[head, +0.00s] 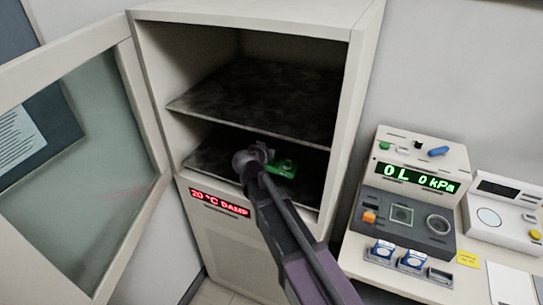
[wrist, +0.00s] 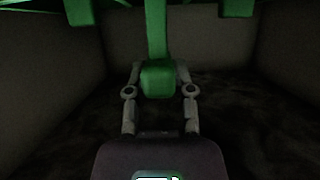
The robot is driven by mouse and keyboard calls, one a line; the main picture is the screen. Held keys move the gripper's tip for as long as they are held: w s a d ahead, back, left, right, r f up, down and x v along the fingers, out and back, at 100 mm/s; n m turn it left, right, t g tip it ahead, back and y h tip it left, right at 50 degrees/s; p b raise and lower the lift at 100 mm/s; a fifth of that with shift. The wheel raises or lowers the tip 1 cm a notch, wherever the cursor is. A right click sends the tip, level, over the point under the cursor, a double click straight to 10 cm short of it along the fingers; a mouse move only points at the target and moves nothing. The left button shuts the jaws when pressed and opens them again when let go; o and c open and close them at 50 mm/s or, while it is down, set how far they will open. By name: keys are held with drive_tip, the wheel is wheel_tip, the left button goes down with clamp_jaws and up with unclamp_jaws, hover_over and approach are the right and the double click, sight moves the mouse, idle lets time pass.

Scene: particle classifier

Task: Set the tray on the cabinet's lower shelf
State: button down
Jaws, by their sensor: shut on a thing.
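The cabinet (head: 343,150) stands with its glass door (head: 110,150) swung open to the left. Its lower shelf (head: 215,152) is a dark panel beneath a similar upper shelf (head: 262,98). My arm reaches into the lower compartment from the front. My gripper (wrist: 160,80) is shut on the green tray (wrist: 157,30), by a block at the tray's near side. In the head view the tray (head: 283,168) shows only as a small green part beyond my wrist, over the lower shelf. My arm hides much of it. I cannot tell whether the tray touches the shelf.
The cabinet's side walls and the upper shelf close in around my arm. A red display (head: 220,202) is on the cabinet front below the opening. Right of the cabinet, a counter holds a grey instrument (head: 405,215) with a green readout and a white scale (head: 505,215).

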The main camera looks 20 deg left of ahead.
sight(271, 165)
drive_tip(key=shift+s+f+b, duration=0.1)
drive_tip(key=shift+f+b, duration=1)
drive_tip(key=shift+f, duration=0.35)
drive_tip(key=shift+f, duration=0.15)
drive_tip(key=shift+c, duration=2.4)
unclamp_jaws()
drive_tip(key=shift+s+r, duration=0.1)
drive_tip(key=shift+r, duration=0.15)
drive_tip(key=p+v, duration=0.4)
drive_tip(key=v, duration=0.7)
drive_tip(key=shift+s+p, duration=0.3)
drive_tip(key=shift+s, duration=0.1)
